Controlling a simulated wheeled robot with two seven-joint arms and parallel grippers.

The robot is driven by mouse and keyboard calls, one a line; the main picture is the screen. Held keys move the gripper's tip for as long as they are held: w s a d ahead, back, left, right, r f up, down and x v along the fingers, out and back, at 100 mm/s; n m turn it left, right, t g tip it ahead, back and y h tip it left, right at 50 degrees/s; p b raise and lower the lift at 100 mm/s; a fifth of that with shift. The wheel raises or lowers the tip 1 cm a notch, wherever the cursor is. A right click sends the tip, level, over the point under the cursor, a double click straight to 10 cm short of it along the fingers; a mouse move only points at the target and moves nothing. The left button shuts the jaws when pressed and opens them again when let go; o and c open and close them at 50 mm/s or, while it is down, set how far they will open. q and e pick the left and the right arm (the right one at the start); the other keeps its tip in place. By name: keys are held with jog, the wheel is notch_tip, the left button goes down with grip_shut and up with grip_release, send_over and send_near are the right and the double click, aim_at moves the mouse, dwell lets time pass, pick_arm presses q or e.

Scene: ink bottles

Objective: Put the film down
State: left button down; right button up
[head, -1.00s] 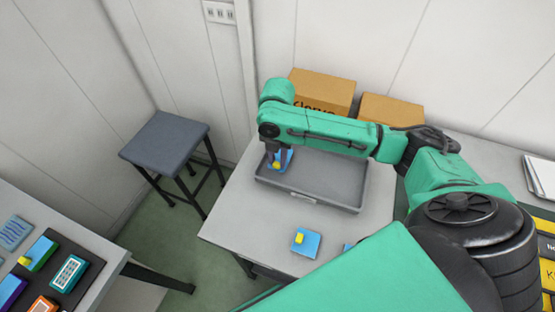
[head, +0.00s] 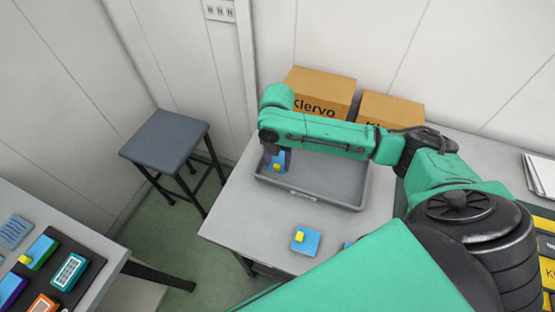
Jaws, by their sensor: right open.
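A blue square film with a yellow tab (head: 280,158) is at the left end of the grey tray (head: 335,202), right under my right gripper (head: 273,160). The gripper is open and points down over it; its fingertips are small and partly hidden, so I cannot tell if they still touch the film. A similar blue film with a yellow tab (head: 306,242) lies flat on the table in front of the tray. A bit of another blue piece (head: 348,244) shows beside my arm. My left gripper is not in view.
Two cardboard boxes (head: 320,88) stand behind the tray. A grey stool (head: 166,139) stands on the floor to the left. A second table (head: 75,240) with coloured items on a dark mat is at the lower left. The table (head: 240,217) is clear left of the loose film.

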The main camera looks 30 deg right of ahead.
aim_at(278, 164)
notch_tip(278, 164, up, 13)
jog(key=shift+f+b, duration=0.15)
jog(key=shift+b, duration=0.3)
